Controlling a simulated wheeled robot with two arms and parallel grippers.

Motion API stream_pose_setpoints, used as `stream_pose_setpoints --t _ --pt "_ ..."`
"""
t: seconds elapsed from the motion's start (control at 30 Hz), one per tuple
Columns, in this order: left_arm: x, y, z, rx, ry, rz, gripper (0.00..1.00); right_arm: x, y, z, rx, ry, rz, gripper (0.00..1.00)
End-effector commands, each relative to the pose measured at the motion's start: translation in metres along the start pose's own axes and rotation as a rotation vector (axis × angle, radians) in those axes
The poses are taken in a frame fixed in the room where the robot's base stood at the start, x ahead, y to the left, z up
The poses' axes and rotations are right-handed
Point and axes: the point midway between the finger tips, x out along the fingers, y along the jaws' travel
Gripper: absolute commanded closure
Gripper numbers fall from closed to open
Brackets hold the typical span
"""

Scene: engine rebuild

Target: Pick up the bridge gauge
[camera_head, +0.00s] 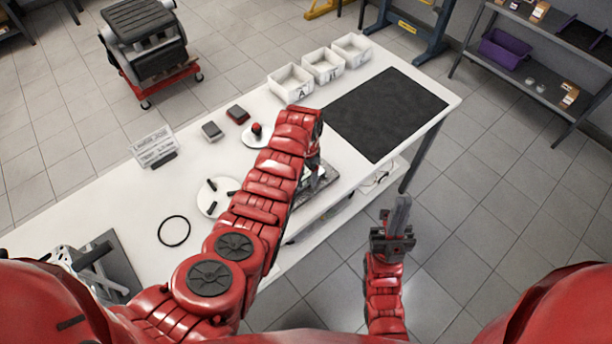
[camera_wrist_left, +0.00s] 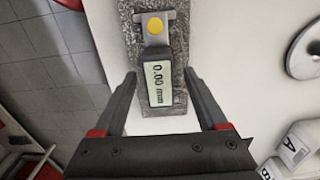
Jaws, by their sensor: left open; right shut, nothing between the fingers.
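The bridge gauge (camera_wrist_left: 157,75) shows in the left wrist view, with a dark body, a display reading 0.00 mm and a yellow round button. It rests on a speckled grey stone block (camera_wrist_left: 178,45) on the white table. My left gripper (camera_wrist_left: 159,82) is open, with one finger on each side of the gauge's display; I cannot tell whether they touch it. In the head view my left arm covers most of the gauge and the block (camera_head: 318,182). My right gripper (camera_head: 398,212) is shut and empty, off the table's front edge.
The white table (camera_head: 105,205) holds a dark mat (camera_head: 385,112), white lettered bins (camera_head: 290,83), a black ring (camera_head: 173,231), a round white plate (camera_head: 214,208) and a sign (camera_head: 153,147). An engine on a red stand (camera_head: 150,50) is behind. A shelf (camera_head: 545,85) stands at right.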

Motion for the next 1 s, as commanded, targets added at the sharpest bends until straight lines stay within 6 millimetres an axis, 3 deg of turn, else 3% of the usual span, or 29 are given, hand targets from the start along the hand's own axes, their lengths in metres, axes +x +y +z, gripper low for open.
stream_pose_setpoints --t 0.37,0.77,1.0 --pt "0.0053 0.0009 0.0014 0.0 -0.003 0.001 0.25 0.0012 0.0001 -0.0002 0.0 0.0 0.0 1.0" --pt "0.0048 0.0007 0.0011 0.0 -0.003 0.001 0.97 0.0012 0.0001 -0.0002 0.0 0.0 0.0 1.0" --pt "0.0047 0.0006 0.0011 0.0 -0.002 0.001 1.0 0.0012 0.0001 -0.0002 0.0 0.0 0.0 1.0"
